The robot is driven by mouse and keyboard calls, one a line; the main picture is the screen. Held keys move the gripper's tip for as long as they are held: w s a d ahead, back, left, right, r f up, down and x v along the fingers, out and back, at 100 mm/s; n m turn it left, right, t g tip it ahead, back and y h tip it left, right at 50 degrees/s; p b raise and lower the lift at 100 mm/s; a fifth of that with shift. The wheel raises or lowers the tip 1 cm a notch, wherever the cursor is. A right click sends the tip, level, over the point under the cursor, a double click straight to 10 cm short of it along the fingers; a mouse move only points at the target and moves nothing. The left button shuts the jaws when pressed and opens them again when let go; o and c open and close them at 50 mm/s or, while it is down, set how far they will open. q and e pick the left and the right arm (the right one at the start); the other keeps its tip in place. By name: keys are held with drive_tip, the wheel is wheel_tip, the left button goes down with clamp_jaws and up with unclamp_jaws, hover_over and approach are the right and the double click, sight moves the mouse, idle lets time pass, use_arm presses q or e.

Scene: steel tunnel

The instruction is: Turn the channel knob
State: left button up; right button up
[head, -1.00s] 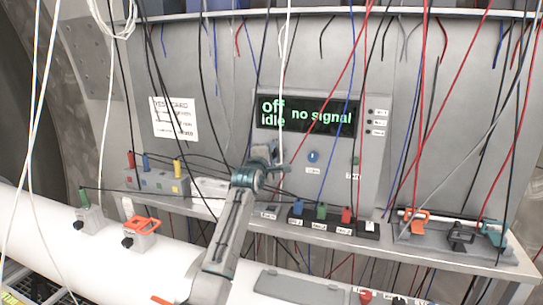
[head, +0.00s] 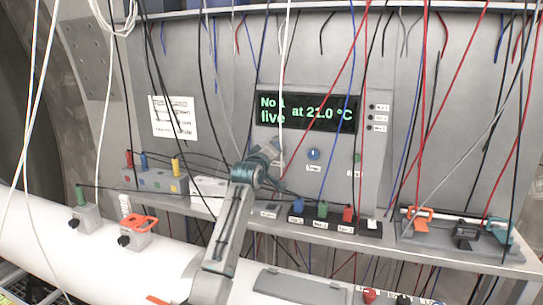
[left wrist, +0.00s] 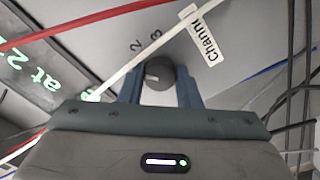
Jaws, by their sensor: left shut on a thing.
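The channel knob (left wrist: 158,75) is a dark round knob with a light pointer mark, seen in the left wrist view beside the printed numbers 2 and 3 and a "channel" label (left wrist: 202,36). My left gripper (left wrist: 160,88) has one finger on each side of the knob and is shut on it. In the head view my left gripper (head: 270,155) reaches the left part of the grey panel and hides the knob. The display (head: 305,112) above it reads "No 1 live at 21.0 °C" in green. My right gripper is not in view.
A blue knob (head: 313,154) sits right of my left gripper on the panel. Hanging red, white, blue and black wires cross in front. Below, a shelf (head: 400,238) carries coloured blocks (head: 322,209) and clamps. A white pipe (head: 60,232) runs along the front.

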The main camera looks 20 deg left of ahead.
use_arm(q)
drive_tip(key=m, duration=0.2)
drive_tip(key=m+b, duration=0.1)
drive_tip(key=m, duration=0.2)
drive_tip(key=shift+f, duration=0.35)
drive_tip(key=shift+b, duration=0.3)
drive_tip(key=o, duration=1)
drive_tip(key=shift+c, duration=0.2)
drive_tip(key=shift+r, duration=0.2)
drive_tip(key=shift+s, duration=0.15)
